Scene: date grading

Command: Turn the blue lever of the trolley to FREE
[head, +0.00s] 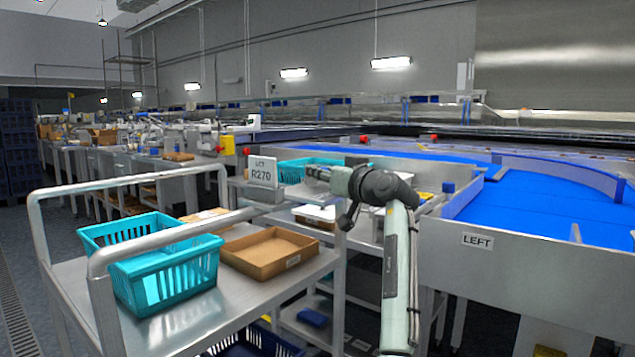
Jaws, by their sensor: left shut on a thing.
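The steel trolley (150,241) with tubular rails stands at the left front in the head view. I cannot make out its blue lever or any FREE mark. My left arm rises from the bottom, right of the trolley, and bends left at the top. My left gripper (313,174) is at its end, beyond the trolley's right corner, just right of the lot sign R270 (263,172). It is small and partly hidden by the wrist. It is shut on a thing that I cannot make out. My right gripper is not in view.
A turquoise basket (190,282) and a shallow cardboard tray (277,250) stand on the trolley's top. A blue conveyor (545,222) behind a steel wall marked LEFT (477,240) fills the right side. Workbenches line the back left. Open floor lies at far left.

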